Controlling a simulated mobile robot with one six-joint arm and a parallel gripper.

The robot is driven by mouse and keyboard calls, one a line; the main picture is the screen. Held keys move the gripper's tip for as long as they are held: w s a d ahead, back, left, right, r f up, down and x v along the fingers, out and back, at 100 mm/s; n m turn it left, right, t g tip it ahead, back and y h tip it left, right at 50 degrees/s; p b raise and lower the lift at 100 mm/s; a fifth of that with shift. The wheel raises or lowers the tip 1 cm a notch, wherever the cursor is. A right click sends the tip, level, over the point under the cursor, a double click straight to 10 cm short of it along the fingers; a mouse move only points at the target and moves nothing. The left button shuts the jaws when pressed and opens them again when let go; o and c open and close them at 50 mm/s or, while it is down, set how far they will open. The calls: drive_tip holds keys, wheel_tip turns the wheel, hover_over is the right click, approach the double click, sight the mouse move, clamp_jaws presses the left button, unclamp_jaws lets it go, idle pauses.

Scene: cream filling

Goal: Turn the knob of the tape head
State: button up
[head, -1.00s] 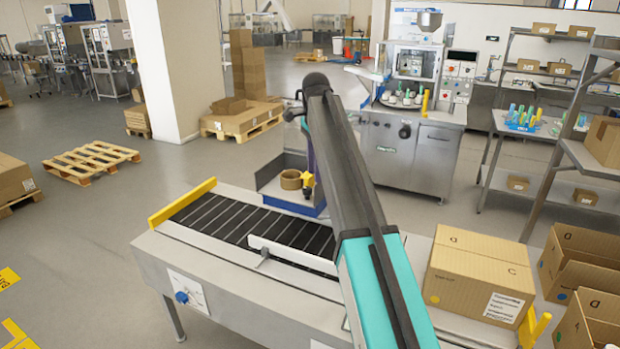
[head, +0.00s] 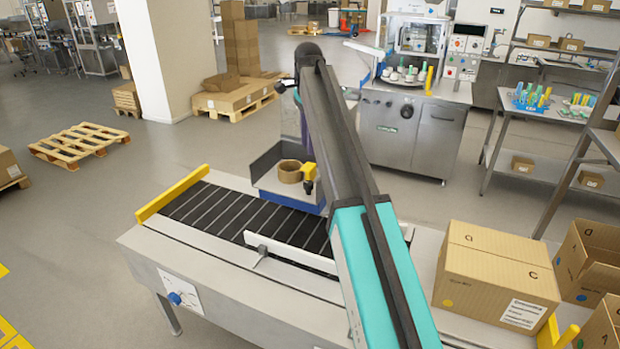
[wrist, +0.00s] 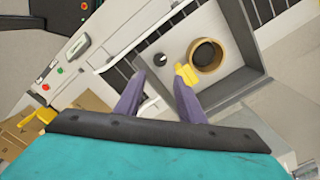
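The tape head is a grey open housing (head: 268,162) at the far side of the conveyor, with a brown tape roll (head: 290,171) and a yellow part (head: 308,171). In the wrist view the housing (wrist: 222,28) holds the tape roll (wrist: 206,54), the yellow piece (wrist: 187,74) and a small dark knob (wrist: 161,59) with a light mark. My gripper (wrist: 158,78) is open, its two purple fingers apart and nothing between them. The knob appears just beyond the gap between the fingertips, the yellow piece by the right tip. In the head view my arm mostly hides the gripper.
The black roller conveyor (head: 215,208) has a yellow end bar (head: 172,194) and a white guide rail (head: 290,252). A closed carton (head: 490,275) stands at right, open cartons beside it.

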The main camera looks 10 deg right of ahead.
sight(309, 182)
drive_tip(key=shift+w+f, duration=0.1)
drive_tip(key=shift+f+p, duration=2.65)
drive_tip(key=shift+f, duration=4.2)
drive_tip(key=shift+c, duration=0.5)
drive_tip(key=c, duration=0.7)
drive_tip(key=shift+d, duration=0.15)
